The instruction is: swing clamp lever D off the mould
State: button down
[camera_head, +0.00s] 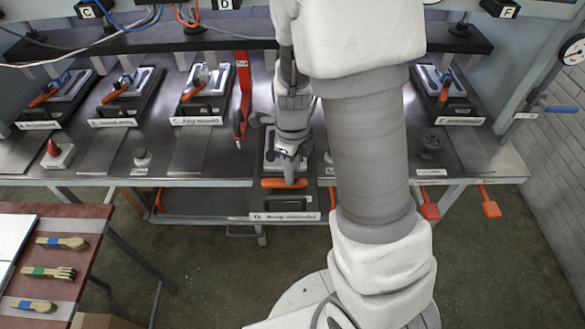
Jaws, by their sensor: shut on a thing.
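Mould D (270,161) sits on a dark carriage that stands out past the front edge of the metal bench, with its label plate (285,216) at the front. Clamp lever D (273,183) shows as an orange handle lying crosswise at the front of the mould. My gripper (290,174) reaches down over the mould and is shut on the orange handle. My arm and wrist hide the back and right of the mould, so the lever's pivot and clamp end cannot be made out.
A red upright bar (243,90) stands just left of my wrist. Mould C (202,88) with its orange lever is farther left, and mould F (443,88) is on the right. Orange handles (430,203) hang below the bench. A side table (90,222) holds wooden utensils.

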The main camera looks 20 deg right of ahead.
jog(key=c, duration=0.6)
grip_release()
jog(key=shift+c, duration=0.2)
jog(key=shift+r, duration=0.1)
notch_tip(320, 180, up, 17)
jog(key=p, duration=0.2)
jog(key=shift+r+p, duration=0.15)
jog(key=shift+p, duration=0.2)
jog(key=shift+s, duration=0.1)
